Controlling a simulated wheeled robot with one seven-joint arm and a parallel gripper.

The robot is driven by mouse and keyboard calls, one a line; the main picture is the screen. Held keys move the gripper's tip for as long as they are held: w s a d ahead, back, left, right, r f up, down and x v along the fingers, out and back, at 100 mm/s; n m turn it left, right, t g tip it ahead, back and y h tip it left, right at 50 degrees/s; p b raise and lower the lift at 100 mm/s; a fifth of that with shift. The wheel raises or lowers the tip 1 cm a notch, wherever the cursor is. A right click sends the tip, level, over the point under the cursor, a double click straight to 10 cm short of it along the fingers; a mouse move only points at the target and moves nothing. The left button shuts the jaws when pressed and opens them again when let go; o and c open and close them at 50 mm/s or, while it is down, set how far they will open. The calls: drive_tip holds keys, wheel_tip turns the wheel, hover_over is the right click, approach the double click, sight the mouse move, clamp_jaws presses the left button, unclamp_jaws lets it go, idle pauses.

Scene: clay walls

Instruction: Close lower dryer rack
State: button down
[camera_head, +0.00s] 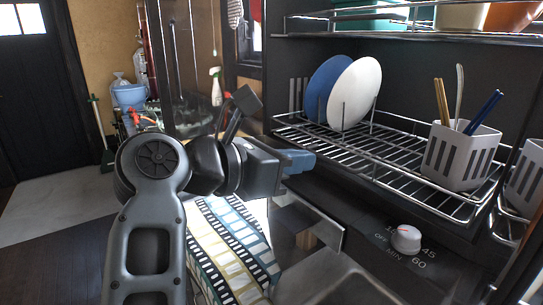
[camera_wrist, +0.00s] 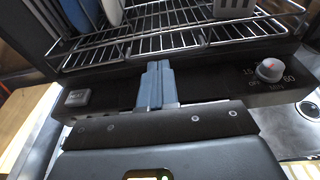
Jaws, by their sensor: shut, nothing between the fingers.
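The lower dryer rack (camera_head: 395,160) is a silver wire shelf inside a dark cabinet. It bears a blue plate (camera_head: 321,84), a white plate (camera_head: 355,93) and a grey slotted cup (camera_head: 461,158) with utensils. The rack also spans the top of the wrist view (camera_wrist: 180,35). My gripper (camera_head: 304,161) has blue-grey fingers, shut together and empty. In the wrist view the fingertips (camera_wrist: 156,66) point at the rack's front edge, over the dark front panel. I cannot tell whether they touch the wire.
A front panel below the rack carries a timer knob (camera_head: 406,238), also in the wrist view (camera_wrist: 270,70), and a grey button (camera_wrist: 78,97). An upper rack (camera_head: 345,17) with bowls hangs above. A patterned towel (camera_head: 228,245) and a metal sink edge lie below my gripper.

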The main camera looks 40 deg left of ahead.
drive_tip(key=shift+x, duration=1.45)
